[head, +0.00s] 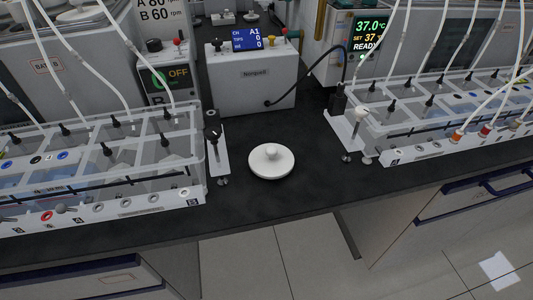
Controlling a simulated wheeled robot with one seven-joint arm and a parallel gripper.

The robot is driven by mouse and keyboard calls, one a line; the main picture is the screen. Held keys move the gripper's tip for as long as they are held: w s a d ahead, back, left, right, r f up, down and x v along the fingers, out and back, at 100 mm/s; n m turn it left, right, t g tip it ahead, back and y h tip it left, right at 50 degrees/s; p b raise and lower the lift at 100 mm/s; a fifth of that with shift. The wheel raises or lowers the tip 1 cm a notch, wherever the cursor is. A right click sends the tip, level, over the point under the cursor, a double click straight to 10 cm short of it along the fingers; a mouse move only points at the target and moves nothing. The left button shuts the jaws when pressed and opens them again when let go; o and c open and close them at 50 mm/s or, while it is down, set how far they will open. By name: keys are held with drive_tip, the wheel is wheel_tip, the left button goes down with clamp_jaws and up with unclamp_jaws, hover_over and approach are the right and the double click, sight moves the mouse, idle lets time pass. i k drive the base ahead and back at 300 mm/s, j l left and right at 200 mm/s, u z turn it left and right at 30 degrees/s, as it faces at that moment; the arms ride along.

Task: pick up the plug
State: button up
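A black plug-like piece (338,101) stands at the left end of the right-hand reactor rack, by a white bracket, in the head view. A black cable (322,57) loops from the front of the white box (254,88) up and over towards it. I cannot tell whether the piece sits in a socket. I cannot tell for certain which of these is the plug. My gripper is not in view.
The left rack (190,196) and right rack (391,158) hold clear vessels with thin white tubes. White end brackets (217,152) with thin rods stand beside them. The black bench top (238,199) is clear around the disc. Drawers and tiled floor lie below the front edge.

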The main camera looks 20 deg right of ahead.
sight(270, 161)
drive_tip(key=i+l+z, duration=0.25)
drive_tip(key=l+z, duration=0.2)
drive_tip(key=i+l+z, duration=0.4)
drive_tip(key=u, duration=1.45)
drive_tip(key=k+l+u, duration=0.1)
drive_tip(key=k, duration=0.25)
drive_tip(key=k+l+u, duration=0.15)
drive_tip(key=k, duration=0.15)
